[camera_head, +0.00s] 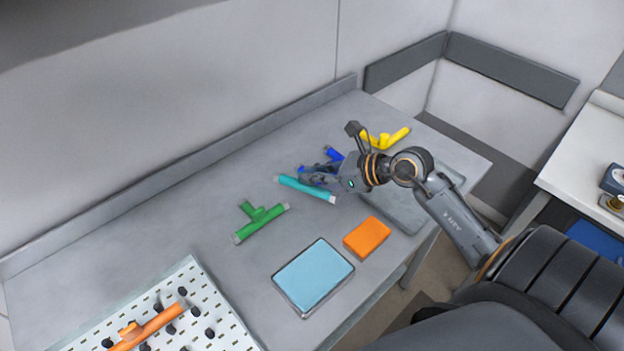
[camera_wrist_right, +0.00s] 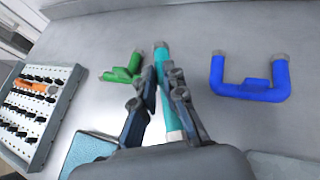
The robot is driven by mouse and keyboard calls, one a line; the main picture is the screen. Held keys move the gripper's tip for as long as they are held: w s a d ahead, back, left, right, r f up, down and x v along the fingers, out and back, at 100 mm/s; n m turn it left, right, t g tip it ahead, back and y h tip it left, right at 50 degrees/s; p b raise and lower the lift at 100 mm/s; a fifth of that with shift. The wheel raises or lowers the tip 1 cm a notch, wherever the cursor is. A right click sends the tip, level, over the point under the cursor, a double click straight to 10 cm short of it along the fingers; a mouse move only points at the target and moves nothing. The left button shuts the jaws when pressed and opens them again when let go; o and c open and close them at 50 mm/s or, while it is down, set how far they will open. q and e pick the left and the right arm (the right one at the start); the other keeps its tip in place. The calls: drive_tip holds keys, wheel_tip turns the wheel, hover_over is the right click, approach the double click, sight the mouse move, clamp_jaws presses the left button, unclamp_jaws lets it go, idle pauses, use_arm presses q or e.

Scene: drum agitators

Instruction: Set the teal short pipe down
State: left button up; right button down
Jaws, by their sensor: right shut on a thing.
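The teal short pipe (camera_head: 292,184) is a straight tube with a grey end, low over the table or touching it; I cannot tell which. My right gripper (camera_head: 308,177) reaches it from the right. In the right wrist view the fingers (camera_wrist_right: 161,85) stand on both sides of the teal pipe (camera_wrist_right: 161,58), shut on it, with its far end sticking out beyond them. The fingers hide part of its middle. My left gripper is not in view.
A green tee pipe (camera_head: 262,220) lies left of the teal pipe. A blue U-shaped pipe (camera_wrist_right: 250,92) lies to its right, and a yellow pipe (camera_head: 385,139) farther back. A blue pad (camera_head: 313,274), orange block (camera_head: 367,237) and pegboard (camera_head: 205,290) are nearer.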

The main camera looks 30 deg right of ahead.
drive_tip(key=f, duration=0.1)
drive_tip(key=w+f+p, duration=0.1)
drive_tip(key=f, duration=0.1)
drive_tip(key=w+d+f, duration=0.1)
drive_tip(key=f, duration=0.1)
drive_tip(key=shift+w+d+f+p, duration=0.1)
drive_tip(key=shift+w+p, duration=0.15)
drive_tip(key=shift+p, duration=0.05)
drive_tip(key=shift+f, duration=0.45)
drive_tip(key=shift+f, duration=0.15)
drive_tip(key=c, duration=1.4)
unclamp_jaws()
